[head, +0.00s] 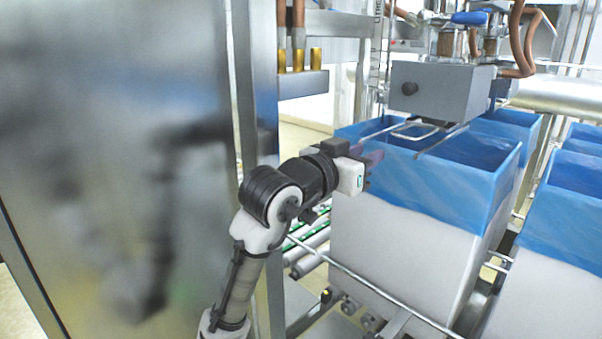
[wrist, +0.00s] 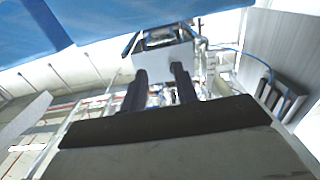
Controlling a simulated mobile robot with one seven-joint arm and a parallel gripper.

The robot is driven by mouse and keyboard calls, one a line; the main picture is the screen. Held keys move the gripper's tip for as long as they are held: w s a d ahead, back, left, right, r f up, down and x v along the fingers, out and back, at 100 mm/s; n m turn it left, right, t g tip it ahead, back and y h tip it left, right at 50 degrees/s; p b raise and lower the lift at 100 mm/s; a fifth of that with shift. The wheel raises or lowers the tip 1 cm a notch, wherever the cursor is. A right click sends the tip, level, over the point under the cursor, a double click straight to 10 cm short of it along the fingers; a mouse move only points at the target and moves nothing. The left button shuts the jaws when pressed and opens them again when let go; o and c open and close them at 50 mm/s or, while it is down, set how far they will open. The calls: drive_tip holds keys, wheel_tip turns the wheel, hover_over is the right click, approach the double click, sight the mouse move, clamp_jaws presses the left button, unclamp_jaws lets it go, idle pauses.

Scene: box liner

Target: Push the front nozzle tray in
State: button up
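A grey nozzle box (head: 441,90) hangs over the blue-lined box at the centre right in the head view. A thin metal frame with a bent loop (head: 415,132), which seems to be the front nozzle tray, sticks out beneath it toward me. My gripper (head: 373,168) is left of and a little below the frame, at the near left side of the blue liner, apart from the frame. In the wrist view my gripper's two dark fingers (wrist: 162,82) stand apart with nothing between them. A grey box-like part (wrist: 160,55) shows beyond the fingertips there.
The blue liner (head: 440,180) rises from a white box (head: 390,250) just beside my gripper. Another lined box (head: 565,215) stands to the right. A large metal panel (head: 110,150) fills the left. A thin rail (head: 370,290) and rollers (head: 308,250) run below my arm.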

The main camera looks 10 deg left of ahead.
sight(404, 137)
drive_tip(key=p+x, duration=0.3)
drive_tip(key=x, duration=0.9)
drive_tip(key=shift+w+d+r+p, duration=0.1)
drive_tip(key=shift+w+d+p, duration=0.15)
drive_tip(key=shift+p, duration=0.15)
drive_tip(key=b+v, duration=0.5)
drive_tip(key=v, duration=2)
drive_tip(key=shift+s+a, duration=0.25)
drive_tip(key=shift+s, duration=0.1)
